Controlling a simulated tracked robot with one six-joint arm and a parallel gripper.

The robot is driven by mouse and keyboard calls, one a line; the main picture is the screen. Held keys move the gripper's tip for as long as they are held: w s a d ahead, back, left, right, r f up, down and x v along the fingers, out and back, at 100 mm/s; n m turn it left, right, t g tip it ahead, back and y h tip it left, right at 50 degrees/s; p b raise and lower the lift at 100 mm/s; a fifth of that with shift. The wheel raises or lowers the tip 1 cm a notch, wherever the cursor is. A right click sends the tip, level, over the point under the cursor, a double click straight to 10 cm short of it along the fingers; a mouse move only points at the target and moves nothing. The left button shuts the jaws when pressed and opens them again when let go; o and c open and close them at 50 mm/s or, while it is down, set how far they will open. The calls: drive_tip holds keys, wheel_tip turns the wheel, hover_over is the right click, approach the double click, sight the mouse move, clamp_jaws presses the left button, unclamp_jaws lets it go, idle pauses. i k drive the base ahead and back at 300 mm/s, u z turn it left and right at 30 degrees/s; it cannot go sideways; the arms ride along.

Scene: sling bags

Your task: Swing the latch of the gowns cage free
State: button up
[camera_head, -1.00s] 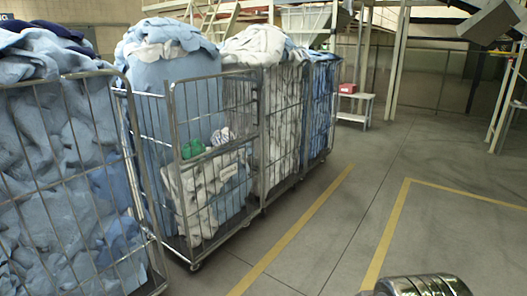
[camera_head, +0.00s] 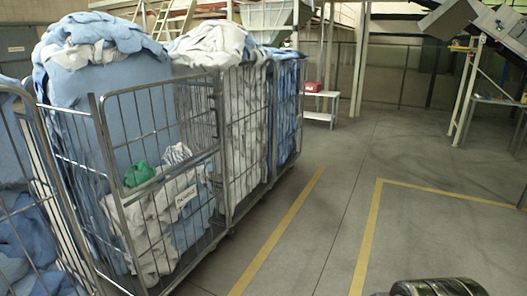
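Several wire roll cages stand in a row on the left. The nearest full cage (camera_head: 165,87) has a mesh front gate and holds blue and white cloth, with a green bundle (camera_head: 139,174) inside. No latch can be made out on any gate. My gripper is not in view; only a rounded dark metal part, seemingly mine, shows at the bottom right edge.
Another cage (camera_head: 22,108) with blue cloth is cut off at the left edge. White-filled and blue-filled cages (camera_head: 288,60) stand farther back. Yellow floor lines (camera_head: 283,232) run along the open concrete floor. A small white stand (camera_head: 320,116) with a red box and a conveyor frame are behind.

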sight(213, 97)
drive_tip(key=z, duration=0.05)
drive_tip(key=i, duration=2.3)
drive_tip(key=u, duration=0.75)
drive_tip(key=i, duration=0.6)
drive_tip(key=u, duration=0.95)
drive_tip(key=i, duration=0.8)
drive_tip(key=u, duration=0.45)
